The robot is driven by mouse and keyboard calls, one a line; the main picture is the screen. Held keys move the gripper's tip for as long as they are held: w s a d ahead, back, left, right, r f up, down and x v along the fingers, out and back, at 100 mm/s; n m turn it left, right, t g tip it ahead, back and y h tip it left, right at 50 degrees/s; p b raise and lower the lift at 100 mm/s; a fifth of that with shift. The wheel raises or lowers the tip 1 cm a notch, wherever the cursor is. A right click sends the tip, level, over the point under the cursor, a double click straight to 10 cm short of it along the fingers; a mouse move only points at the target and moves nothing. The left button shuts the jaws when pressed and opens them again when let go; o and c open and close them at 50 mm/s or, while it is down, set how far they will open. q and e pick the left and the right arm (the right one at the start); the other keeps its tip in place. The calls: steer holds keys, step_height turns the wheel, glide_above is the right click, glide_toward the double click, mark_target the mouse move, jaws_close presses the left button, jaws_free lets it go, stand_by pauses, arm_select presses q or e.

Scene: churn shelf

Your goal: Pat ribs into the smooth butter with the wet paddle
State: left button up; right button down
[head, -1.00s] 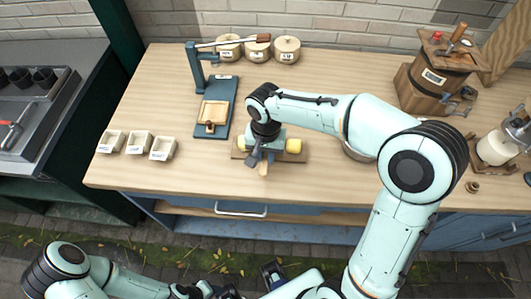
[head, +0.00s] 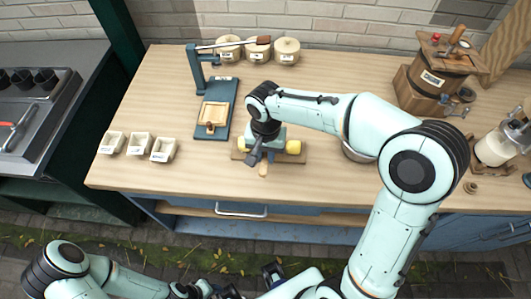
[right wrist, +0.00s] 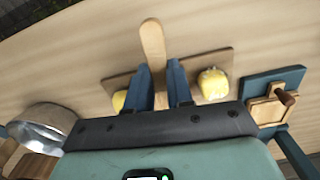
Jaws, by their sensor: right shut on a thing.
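My right gripper (head: 257,157) is shut on a wooden paddle (head: 263,169), over a small wooden board at the front middle of the counter. In the right wrist view the paddle (right wrist: 152,42) sticks out between the two blue fingers (right wrist: 160,86). Yellow butter shows on the board on both sides of the gripper, to the right (head: 293,147) and left (head: 242,145).
A blue stand (head: 214,116) with a wooden tray is behind and left of the board (head: 240,156). Several small white tubs (head: 138,144) stand left. Lidded jars (head: 286,50) stand at the back. A metal bowl (right wrist: 42,124) is beside the board; a wooden churn (head: 433,82) stands back right.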

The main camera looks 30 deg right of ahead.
steer(key=shift+w+r+p, duration=0.1)
steer(key=shift+r+p, duration=1.45)
steer(key=shift+r, duration=1.4)
arm_select(q)
steer(key=r, duration=0.1)
steer(key=w+r, duration=0.2)
steer(key=r, duration=0.1)
steer(key=shift+w+r, duration=0.1)
steer(key=shift+w, duration=0.15)
arm_select(e)
steer(key=w+a+f+n, duration=0.1)
steer(key=w+n, duration=0.3)
steer(key=w, duration=0.9)
steer(key=shift+w+a+f, duration=0.25)
steer(key=shift+w+f, duration=0.1)
steer(key=shift+f, duration=0.35)
